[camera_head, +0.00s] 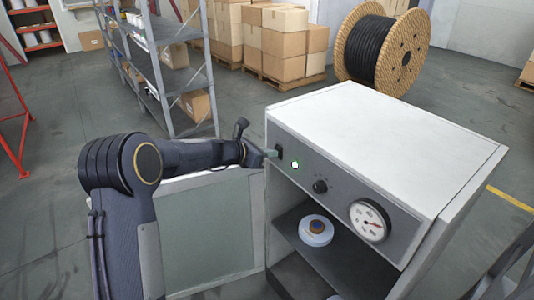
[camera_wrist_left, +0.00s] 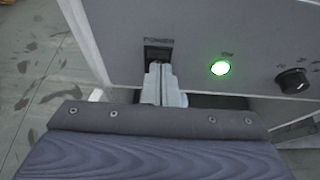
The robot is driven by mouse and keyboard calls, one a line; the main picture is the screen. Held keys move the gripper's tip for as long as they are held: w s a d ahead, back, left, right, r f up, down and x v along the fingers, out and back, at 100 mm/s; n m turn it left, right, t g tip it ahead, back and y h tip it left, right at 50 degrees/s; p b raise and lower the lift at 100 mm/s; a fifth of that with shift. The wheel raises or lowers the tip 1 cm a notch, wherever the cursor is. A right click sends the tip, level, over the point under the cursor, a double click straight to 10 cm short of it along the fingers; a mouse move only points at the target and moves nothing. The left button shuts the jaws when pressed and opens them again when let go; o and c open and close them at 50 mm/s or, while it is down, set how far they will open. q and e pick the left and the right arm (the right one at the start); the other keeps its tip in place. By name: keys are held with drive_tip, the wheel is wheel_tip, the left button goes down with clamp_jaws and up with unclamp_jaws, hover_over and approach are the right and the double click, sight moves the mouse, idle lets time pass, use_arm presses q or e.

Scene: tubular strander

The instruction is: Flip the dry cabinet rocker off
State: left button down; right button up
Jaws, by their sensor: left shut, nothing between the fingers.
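The dry cabinet (camera_head: 380,140) stands at the right in the head view, with its door (camera_head: 207,238) swung open to the left. Its black power rocker (camera_head: 279,152) sits at the left end of the front panel; in the wrist view the rocker (camera_wrist_left: 158,54) lies under the word POWER. The green lamp (camera_head: 295,164) beside it is lit, as the wrist view also shows (camera_wrist_left: 220,68). My left gripper (camera_head: 270,153) is shut and empty, its tips (camera_wrist_left: 162,70) at the lower part of the rocker and partly covering it. I cannot tell whether they touch. My right gripper is not in view.
A black knob (camera_head: 320,186) and a round gauge (camera_head: 370,220) sit farther right on the panel. A white spool (camera_head: 316,230) lies on the shelf inside. A grey shelf rack (camera_head: 165,70), stacked boxes (camera_head: 285,45) and a cable drum (camera_head: 385,50) stand behind.

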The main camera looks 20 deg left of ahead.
use_arm(q)
drive_tip(key=shift+w+d+r, duration=0.15)
drive_tip(key=shift+w+d, duration=0.05)
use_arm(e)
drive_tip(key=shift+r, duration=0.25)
use_arm(q)
drive_tip(key=shift+r+p, duration=0.1)
drive_tip(key=shift+p, duration=0.2)
drive_tip(key=shift+r+p, duration=0.75)
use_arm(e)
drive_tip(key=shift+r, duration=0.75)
use_arm(q)
drive_tip(key=shift+a, duration=0.1)
